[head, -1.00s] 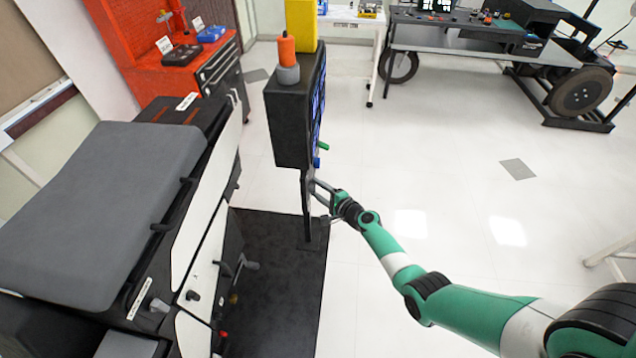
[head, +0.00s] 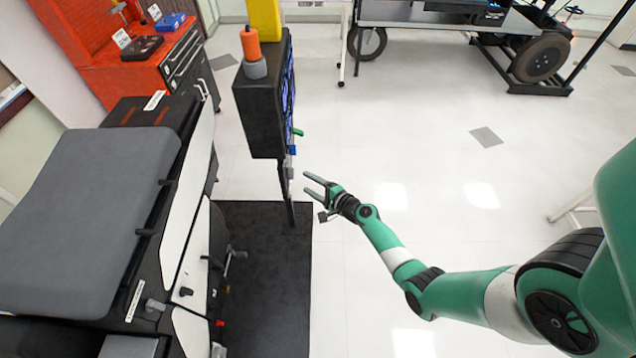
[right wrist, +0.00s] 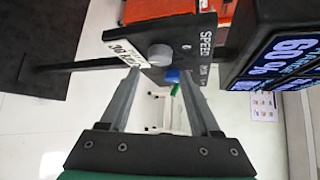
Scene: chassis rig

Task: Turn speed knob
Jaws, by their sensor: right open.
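The black speed panel (right wrist: 178,38) carries a "SPEED" label in the right wrist view. A round grey knob (right wrist: 160,55) sits on it, with a blue part (right wrist: 172,75) and a green lever (right wrist: 175,90) nearby. In the head view the panel is edge-on below the display box (head: 258,115), and the knob's face is hard to make out. My right gripper (head: 308,183) is open and empty, just right of the panel with a small gap. In the right wrist view its fingers (right wrist: 160,74) are spread either side of the knob, short of it. My left gripper is not in view.
The display (right wrist: 287,50) is lit beside the panel. A post stands on a black mat (head: 262,290). A large grey-topped machine (head: 90,210) fills the left. A red tool cabinet (head: 120,75) is behind.

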